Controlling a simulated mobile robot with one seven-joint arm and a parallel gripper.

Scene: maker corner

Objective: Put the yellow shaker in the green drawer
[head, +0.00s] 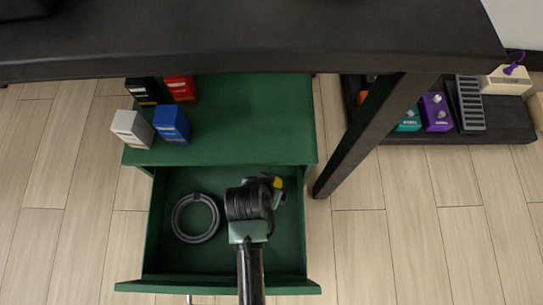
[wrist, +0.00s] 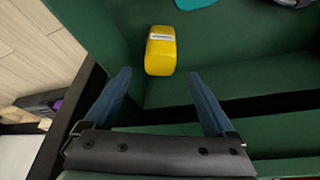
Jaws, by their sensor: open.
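The yellow shaker (wrist: 160,50) lies inside the open green drawer (head: 160,215), apparently on its floor near the right wall in the head view. Only a bit of its yellow (head: 277,183) shows in the head view, beside my gripper (head: 267,179). In the wrist view my gripper (wrist: 160,75) is open. Its two blue fingers point at the shaker, with the shaker just beyond the fingertips and in line with the gap. Nothing is held between the fingers.
A dark grey ring (head: 195,218) lies in the drawer's left half. A teal piece (wrist: 196,3) lies near the shaker. White (head: 132,128), blue (head: 172,123), red (head: 180,88) and black boxes stand on the green cabinet top. A table leg (head: 365,140) slants at right.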

